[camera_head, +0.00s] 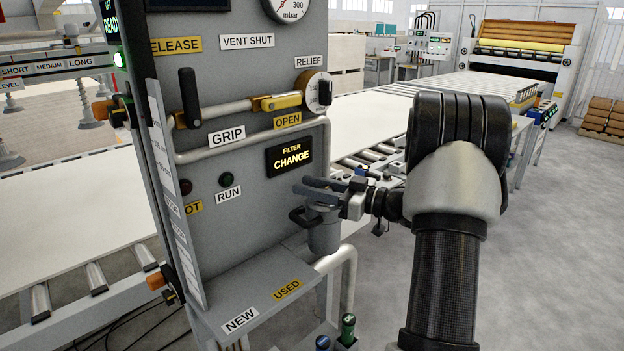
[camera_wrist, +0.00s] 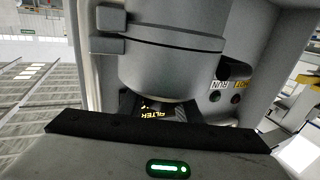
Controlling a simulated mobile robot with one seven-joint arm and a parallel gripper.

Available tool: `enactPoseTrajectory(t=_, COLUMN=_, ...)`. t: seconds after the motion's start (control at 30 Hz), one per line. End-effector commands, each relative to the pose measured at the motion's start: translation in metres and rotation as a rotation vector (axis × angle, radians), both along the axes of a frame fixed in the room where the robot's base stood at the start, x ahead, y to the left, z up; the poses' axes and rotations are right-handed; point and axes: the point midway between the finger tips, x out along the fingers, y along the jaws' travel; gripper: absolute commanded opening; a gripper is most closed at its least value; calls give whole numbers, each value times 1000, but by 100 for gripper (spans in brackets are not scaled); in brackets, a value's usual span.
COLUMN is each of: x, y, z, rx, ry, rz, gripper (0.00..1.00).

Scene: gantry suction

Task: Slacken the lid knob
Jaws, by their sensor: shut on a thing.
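The grey filter housing (camera_head: 324,236) is fixed to the front of the panel, under a lit FILTER CHANGE display (camera_head: 290,157). It also shows close up in the wrist view (camera_wrist: 170,65), upside down, with two clamp or hinge blocks at its side. My gripper (camera_head: 322,190) reaches in from the right at the top of the housing. Its fingers are shut on the lid knob, which they and my gripper's body mostly hide in both views. A dark loop-shaped handle (camera_head: 300,216) sticks out at the housing's left, just below my fingers.
Below is a grey shelf (camera_head: 262,284) labelled NEW and USED, with green- and blue-topped items (camera_head: 348,325) beside it. A pipe (camera_head: 348,280) runs down right of the housing. A lever (camera_head: 189,98) and yellow valve handle (camera_head: 277,102) sit above. Open floor lies right.

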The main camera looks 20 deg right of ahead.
Motion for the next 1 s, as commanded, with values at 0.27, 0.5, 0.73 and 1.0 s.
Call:
enactPoseTrajectory(t=0.27, x=-3, y=2, z=0, rx=1, ry=2, rz=95, gripper=8)
enactPoseTrajectory(t=0.5, x=-3, y=3, z=-1, rx=1, ry=1, rz=113, gripper=8)
enactPoseTrajectory(t=0.73, x=-3, y=3, z=-1, rx=1, ry=1, rz=113, gripper=8)
enactPoseTrajectory(t=1.0, x=-3, y=3, z=0, rx=0, ry=0, rz=112, gripper=49)
